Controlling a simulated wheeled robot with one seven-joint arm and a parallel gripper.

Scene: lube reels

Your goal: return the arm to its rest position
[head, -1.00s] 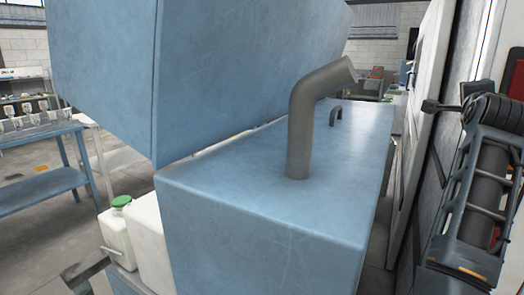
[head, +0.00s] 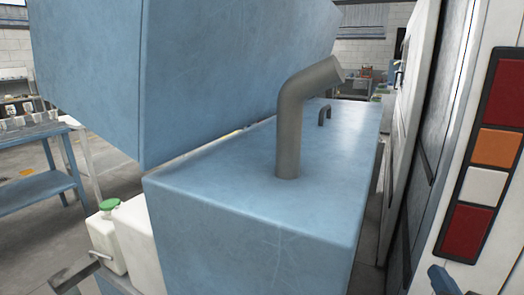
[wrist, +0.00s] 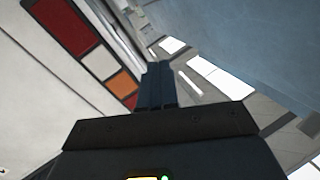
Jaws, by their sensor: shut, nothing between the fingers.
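My gripper (wrist: 160,68) is in the middle of the wrist view, with its two dark fingers side by side and closed. Nothing shows between them. A panel of red, orange and white squares (wrist: 87,52) lies to the left of the fingers in that view.
A large blue cabinet (head: 260,215) with a grey bent pipe (head: 289,140) stands close in front. A blue hood (head: 190,75) hangs over its left side. White jugs (head: 108,240) stand at lower left. The coloured panel (head: 485,150) is on a white wall at right.

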